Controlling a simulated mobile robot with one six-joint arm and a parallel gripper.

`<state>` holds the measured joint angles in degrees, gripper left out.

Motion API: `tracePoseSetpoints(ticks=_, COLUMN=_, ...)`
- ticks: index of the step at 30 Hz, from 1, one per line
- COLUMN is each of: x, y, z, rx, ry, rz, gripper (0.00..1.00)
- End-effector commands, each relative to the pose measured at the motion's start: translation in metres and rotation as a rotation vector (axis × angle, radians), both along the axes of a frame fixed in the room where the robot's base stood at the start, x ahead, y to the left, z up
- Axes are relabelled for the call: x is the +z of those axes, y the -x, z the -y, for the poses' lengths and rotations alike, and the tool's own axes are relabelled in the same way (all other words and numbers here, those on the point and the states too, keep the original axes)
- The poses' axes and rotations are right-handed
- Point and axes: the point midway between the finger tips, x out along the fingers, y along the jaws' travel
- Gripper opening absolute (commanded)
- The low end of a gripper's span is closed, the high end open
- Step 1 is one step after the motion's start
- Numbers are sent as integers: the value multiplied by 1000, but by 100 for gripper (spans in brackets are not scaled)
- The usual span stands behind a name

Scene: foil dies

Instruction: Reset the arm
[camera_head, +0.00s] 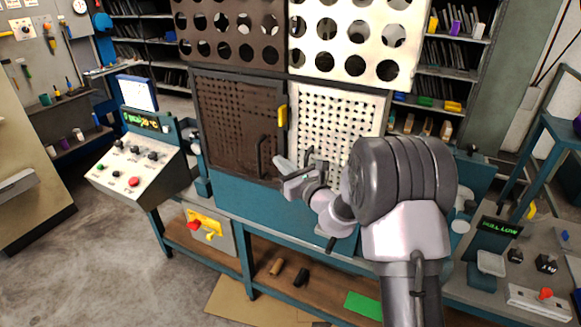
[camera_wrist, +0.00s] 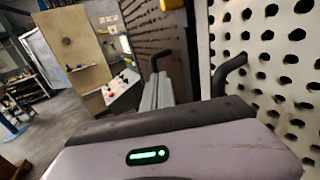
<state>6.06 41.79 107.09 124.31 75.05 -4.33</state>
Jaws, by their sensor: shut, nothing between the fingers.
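My gripper (camera_head: 283,166) is at the end of my arm, raised in front of the perforated doors of a blue press-like cabinet. Its fingers are together with nothing between them; in the wrist view the fingers (camera_wrist: 157,92) show side by side. The dark perforated door (camera_head: 225,115) is behind and left of the gripper, with a dark handle (camera_head: 262,157). The white perforated door (camera_head: 340,118) is behind it to the right; part of that door is hidden by my arm. The white door's handle (camera_wrist: 230,72) stands close to the right of my fingers in the wrist view.
A control box (camera_head: 135,165) with knobs and a red button stands at left. A yellow bracket with a red lever (camera_head: 203,224) is on the bench front. A bench (camera_head: 495,262) with a green display is at right. Open floor (camera_head: 90,255) lies at lower left.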

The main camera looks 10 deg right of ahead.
Motion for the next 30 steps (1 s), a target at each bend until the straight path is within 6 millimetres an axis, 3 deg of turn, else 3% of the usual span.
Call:
tracePoseSetpoints(ticks=6, x=1, y=46, z=-34, rx=6, ry=0, rz=-5, gripper=0)
tracePoseSetpoints(ticks=13, x=1, y=74, z=-55, rx=13, ry=4, rz=-1, gripper=0)
tracePoseSetpoints(ticks=17, x=38, y=107, z=-93, rx=193, ry=92, rz=58, gripper=0)
tracePoseSetpoints(ticks=20, x=77, y=184, z=-143, rx=496, ry=313, rz=156, gripper=0)
tracePoseSetpoints(ticks=21, x=84, y=225, z=-156, rx=627, ry=443, rz=198, gripper=0)
tracePoseSetpoints(ticks=23, x=80, y=289, z=-162, rx=809, ry=681, rz=262, gripper=0)
tracePoseSetpoints(ticks=24, x=70, y=330, z=-154, rx=915, ry=869, rz=301, gripper=0)
tracePoseSetpoints(ticks=26, x=48, y=379, z=-128, rx=1039, ry=1171, rz=347, gripper=0)
tracePoseSetpoints(ticks=27, x=35, y=401, z=-104, rx=1092, ry=1367, rz=367, gripper=0)
tracePoseSetpoints(ticks=30, x=16, y=431, z=-44, rx=1152, ry=1784, rz=384, gripper=0)
